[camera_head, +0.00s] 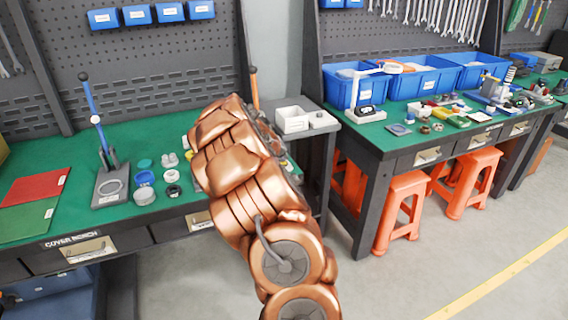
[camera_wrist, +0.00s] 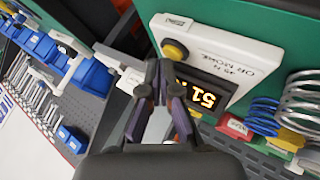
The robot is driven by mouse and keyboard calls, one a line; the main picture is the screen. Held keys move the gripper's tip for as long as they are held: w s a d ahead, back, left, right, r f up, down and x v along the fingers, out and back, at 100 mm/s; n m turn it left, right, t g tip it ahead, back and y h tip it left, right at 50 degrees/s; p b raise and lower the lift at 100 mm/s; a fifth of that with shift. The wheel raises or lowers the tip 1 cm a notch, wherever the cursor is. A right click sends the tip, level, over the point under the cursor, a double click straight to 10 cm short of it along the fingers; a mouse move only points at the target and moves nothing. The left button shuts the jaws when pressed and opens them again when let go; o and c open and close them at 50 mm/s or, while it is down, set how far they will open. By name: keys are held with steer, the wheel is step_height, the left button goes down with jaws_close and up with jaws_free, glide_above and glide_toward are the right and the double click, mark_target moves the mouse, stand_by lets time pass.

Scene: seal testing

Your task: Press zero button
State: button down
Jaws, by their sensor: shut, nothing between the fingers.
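In the wrist view a white instrument panel (camera_wrist: 235,45) fills the upper right, tilted. It has a round yellow button (camera_wrist: 174,50) at its left end and a lit display (camera_wrist: 205,92) with orange digits starting 51. Printed lettering runs beside the display; which button is named zero is not readable. My gripper (camera_wrist: 165,68) is shut and empty, its dark fingertips together just below the yellow button in the picture. Whether they touch the panel, I cannot tell. In the head view my copper-coloured arm hides the gripper.
Metal springs (camera_wrist: 300,95) and coloured blocks lie right of the panel in the wrist view. In the head view the left green bench (camera_head: 100,215) holds a lever press (camera_head: 108,165) and small parts.

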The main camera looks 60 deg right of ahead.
mark_target(283, 163)
steer(key=shift+f+b, duration=0.35)
steer(key=shift+b, duration=0.1)
stand_by(0.5)
stand_by(0.4)
steer(key=shift+r, duration=0.8)
steer(key=shift+r, duration=0.1)
steer(key=shift+r+p, duration=0.75)
steer(key=shift+r, duration=1.7)
